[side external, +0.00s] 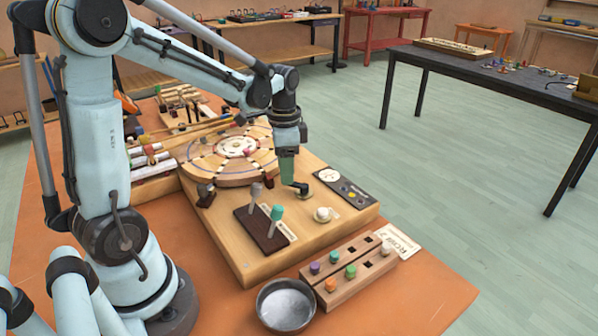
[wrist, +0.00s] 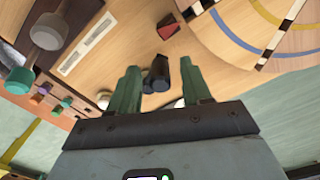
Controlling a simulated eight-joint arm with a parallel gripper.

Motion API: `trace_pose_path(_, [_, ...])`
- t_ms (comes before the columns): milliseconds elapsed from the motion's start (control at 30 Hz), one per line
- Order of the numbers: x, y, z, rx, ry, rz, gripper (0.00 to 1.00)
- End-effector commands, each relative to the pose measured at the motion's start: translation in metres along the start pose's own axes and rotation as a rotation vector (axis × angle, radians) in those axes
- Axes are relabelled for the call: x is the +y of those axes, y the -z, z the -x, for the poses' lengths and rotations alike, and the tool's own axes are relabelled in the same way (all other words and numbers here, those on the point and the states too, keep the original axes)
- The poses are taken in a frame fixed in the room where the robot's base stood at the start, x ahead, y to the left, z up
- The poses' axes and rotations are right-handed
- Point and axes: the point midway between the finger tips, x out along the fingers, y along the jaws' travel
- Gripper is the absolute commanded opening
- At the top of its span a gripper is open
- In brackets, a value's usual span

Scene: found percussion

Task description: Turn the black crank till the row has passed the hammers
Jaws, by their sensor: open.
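The black crank (side external: 301,188) stands on the wooden board (side external: 225,240), below and just right of my gripper (side external: 288,178) in the side view. In the wrist view its dark knob (wrist: 158,73) shows between the two green fingers of my gripper (wrist: 161,78). My gripper is open and points down; I cannot tell whether a finger touches the knob. A round wooden disc (side external: 205,162) with coloured arcs lies on the board behind. A small dark block (side external: 205,194) stands by its near edge and may be a hammer. I cannot make out the row for certain.
Two upright levers, grey (side external: 256,194) and green (side external: 276,214), stand on a dark plate. A white knob (side external: 323,214) and a black panel (side external: 338,182) are near the crank. In front are a peg block (side external: 335,298) and a metal bowl (side external: 286,309).

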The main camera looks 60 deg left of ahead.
Motion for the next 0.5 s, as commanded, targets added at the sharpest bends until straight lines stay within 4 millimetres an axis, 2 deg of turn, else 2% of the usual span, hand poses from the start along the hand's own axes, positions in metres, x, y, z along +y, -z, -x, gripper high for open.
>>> trace_pose_path(267, [0.0,0.0,-0.0014,0.0,0.0,0.0,0.48])
trace_pose_path(367, [0.0,0.0,-0.0013,0.0,0.0,0.0,0.36])
trace_pose_path(500, [0.0,0.0,-0.0012,0.0,0.0,0.0,0.15])
